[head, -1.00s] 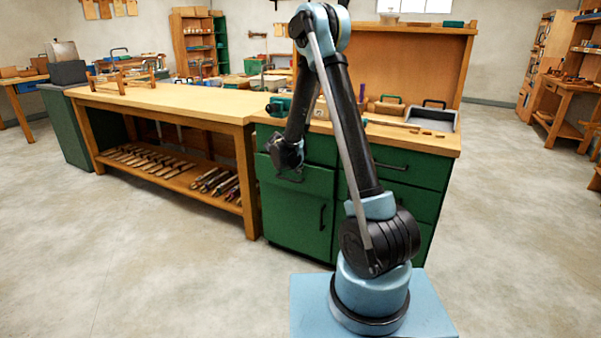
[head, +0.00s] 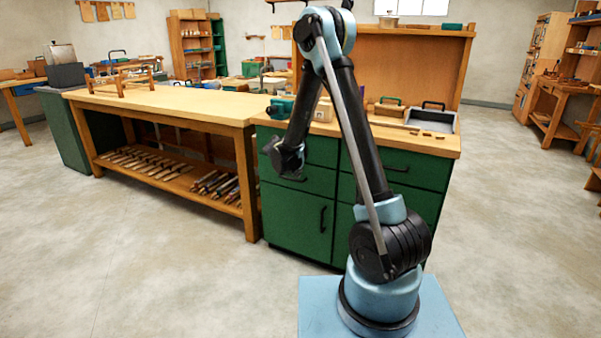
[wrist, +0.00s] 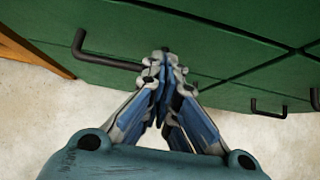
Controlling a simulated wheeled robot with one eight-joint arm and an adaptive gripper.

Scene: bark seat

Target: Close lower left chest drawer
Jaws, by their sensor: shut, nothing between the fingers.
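The green chest (head: 410,178) stands in front of me under a wooden top. Its lower left drawer (head: 318,184) has a dark bar handle and now looks flush, or nearly flush, with the chest face. My gripper (head: 287,163) is at this drawer's front, partly covering it. In the wrist view the fingers (wrist: 165,62) are shut and empty, with their tips at the right end of the drawer handle (wrist: 105,57). I cannot tell whether they touch the handle or the panel.
A green door (head: 296,220) with an upright handle is below the drawer. A wooden workbench (head: 160,105) with tools on its low shelf adjoins the chest on the left. Boxes and a grey tray (head: 430,120) stand on the chest top. The floor on both sides is open.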

